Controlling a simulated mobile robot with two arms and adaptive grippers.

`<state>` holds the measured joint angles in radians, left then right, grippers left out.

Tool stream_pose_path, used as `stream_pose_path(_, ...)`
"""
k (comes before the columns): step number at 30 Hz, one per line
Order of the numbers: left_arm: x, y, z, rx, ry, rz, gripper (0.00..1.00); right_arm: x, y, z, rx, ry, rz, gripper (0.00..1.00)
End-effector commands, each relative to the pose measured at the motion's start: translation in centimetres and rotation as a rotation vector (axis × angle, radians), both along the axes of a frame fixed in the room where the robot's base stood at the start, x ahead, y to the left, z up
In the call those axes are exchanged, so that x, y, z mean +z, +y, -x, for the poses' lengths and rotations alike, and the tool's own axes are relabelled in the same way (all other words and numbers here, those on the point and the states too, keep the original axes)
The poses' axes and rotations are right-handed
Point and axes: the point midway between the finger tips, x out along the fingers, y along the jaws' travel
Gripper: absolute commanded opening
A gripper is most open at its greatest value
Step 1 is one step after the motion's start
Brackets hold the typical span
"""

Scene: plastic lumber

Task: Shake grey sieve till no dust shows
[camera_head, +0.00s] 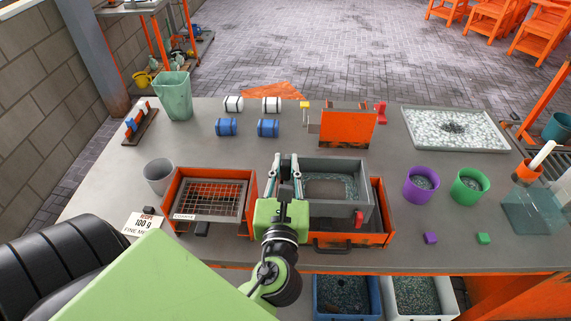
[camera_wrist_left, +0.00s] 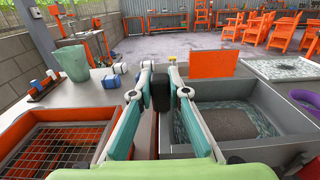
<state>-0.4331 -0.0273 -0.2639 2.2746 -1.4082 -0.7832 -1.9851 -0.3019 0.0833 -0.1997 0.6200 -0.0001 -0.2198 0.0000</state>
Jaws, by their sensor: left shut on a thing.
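The grey sieve (camera_head: 340,208) is a grey square-walled box at the middle of the bench, over an orange frame (camera_head: 378,232). Inside it lie greenish-grey granules and a darker flat grey patch; I cannot tell whether this is dust. Its wall also shows at the right of the left wrist view (camera_wrist_left: 185,150). My left gripper (camera_head: 285,167) is at the sieve's left side. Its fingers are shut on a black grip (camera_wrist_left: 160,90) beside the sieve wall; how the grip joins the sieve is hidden. My right gripper is not in view.
An orange box with a coarse mesh (camera_head: 208,197) stands just left of my gripper. A grey cup (camera_head: 158,176), a green jug (camera_head: 174,95), and purple (camera_head: 421,184) and green (camera_head: 468,185) cups stand around. An orange panel (camera_head: 346,130) stands behind the sieve.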

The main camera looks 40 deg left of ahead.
Motion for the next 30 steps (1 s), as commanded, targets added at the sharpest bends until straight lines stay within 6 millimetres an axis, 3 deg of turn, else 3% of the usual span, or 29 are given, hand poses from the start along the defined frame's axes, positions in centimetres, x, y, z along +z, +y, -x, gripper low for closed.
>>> stream_pose_path(5, 0.0, -0.4, -0.3, 0.001, 0.001, 0.003, 0.00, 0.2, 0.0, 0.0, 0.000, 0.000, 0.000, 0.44)
stream_pose_path(12, 0.0, -3.5, -2.2, 0.000, 0.000, 0.004, 0.00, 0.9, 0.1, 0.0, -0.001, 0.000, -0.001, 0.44)
stream_pose_path(21, 0.0, -3.8, -2.4, 0.001, -0.001, 0.001, 0.00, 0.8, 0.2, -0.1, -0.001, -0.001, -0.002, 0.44)
stream_pose_path(22, 0.0, -3.8, -2.4, 0.001, -0.001, 0.001, 0.18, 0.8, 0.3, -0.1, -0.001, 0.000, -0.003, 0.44)
stream_pose_path(24, 0.0, -3.8, -2.4, 0.001, -0.001, 0.001, 0.33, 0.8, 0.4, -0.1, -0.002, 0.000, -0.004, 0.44)
stream_pose_path(30, 0.0, -3.8, -2.4, 0.001, 0.000, 0.000, 0.33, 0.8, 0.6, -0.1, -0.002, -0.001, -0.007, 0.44)
